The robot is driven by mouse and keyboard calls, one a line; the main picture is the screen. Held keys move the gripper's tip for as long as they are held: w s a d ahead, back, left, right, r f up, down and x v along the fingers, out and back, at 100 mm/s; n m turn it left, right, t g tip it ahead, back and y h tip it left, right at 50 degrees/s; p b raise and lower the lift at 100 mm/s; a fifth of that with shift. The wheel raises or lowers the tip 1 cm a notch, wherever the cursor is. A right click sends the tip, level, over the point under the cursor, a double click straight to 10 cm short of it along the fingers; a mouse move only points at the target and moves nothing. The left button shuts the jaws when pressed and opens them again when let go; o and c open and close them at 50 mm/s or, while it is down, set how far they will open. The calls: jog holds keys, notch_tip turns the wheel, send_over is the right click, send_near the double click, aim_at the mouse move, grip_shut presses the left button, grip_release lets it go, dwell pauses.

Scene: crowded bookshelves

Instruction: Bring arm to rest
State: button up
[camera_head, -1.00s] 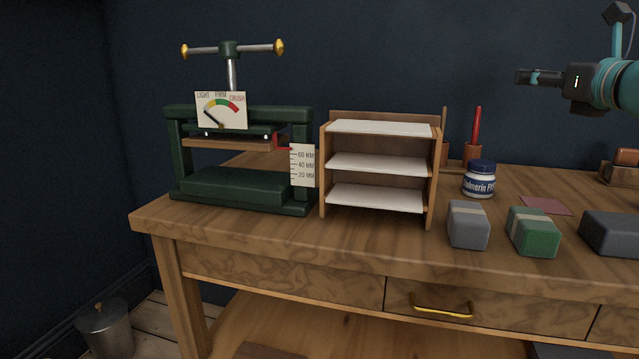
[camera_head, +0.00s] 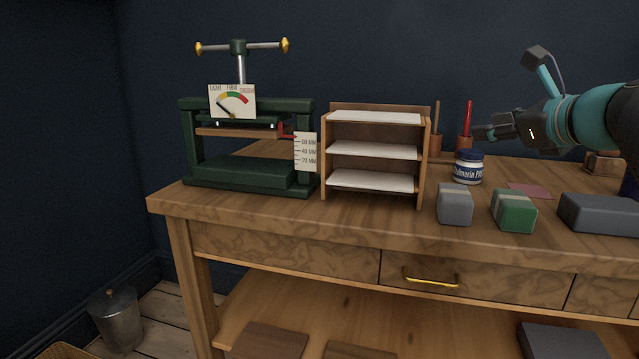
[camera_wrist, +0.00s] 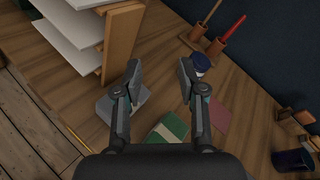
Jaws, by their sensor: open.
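My gripper (camera_head: 482,132) is at the right of the head view, raised above the workbench (camera_head: 350,240) and pointing left. In the wrist view my gripper (camera_wrist: 160,75) has its two fingers spread apart with nothing between them but bench top. My teal arm (camera_head: 590,120) reaches in from the right edge. The white jar with a blue lid (camera_head: 468,166) stands on the bench below the gripper, apart from it in height as far as I can tell.
A green press (camera_head: 250,172) with a gauge and a wooden shelf rack (camera_head: 425,165) stand on the bench. Grey (camera_head: 455,204), green (camera_head: 513,210) and dark (camera_head: 600,213) blocks lie along the front. Brushes in holders (camera_head: 465,135) stand behind the jar. A metal bin (camera_head: 116,318) is on the floor.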

jog(key=s+a+f+n+g+b, duration=0.1)
jog(key=s+a+f+n+g, duration=0.3)
jog(key=a+f+n, duration=0.5)
jog(key=s+a+f+n+g+h+b, duration=0.1)
jog(key=s+a+f+n+g+h, duration=0.1)
jog(key=s+f+n, duration=0.7)
jog(key=s+a+f+n+g+h+b, duration=0.1)
jog(key=s+a+f+n+g+h, duration=0.1)
jog(key=s+f+n, duration=0.8)
notch_tip(320, 180, down, 9)
jog(key=shift+s+a+r+g, duration=0.1)
jog(key=shift+s+a+g, duration=0.3)
jog(key=shift+s+g, duration=0.15)
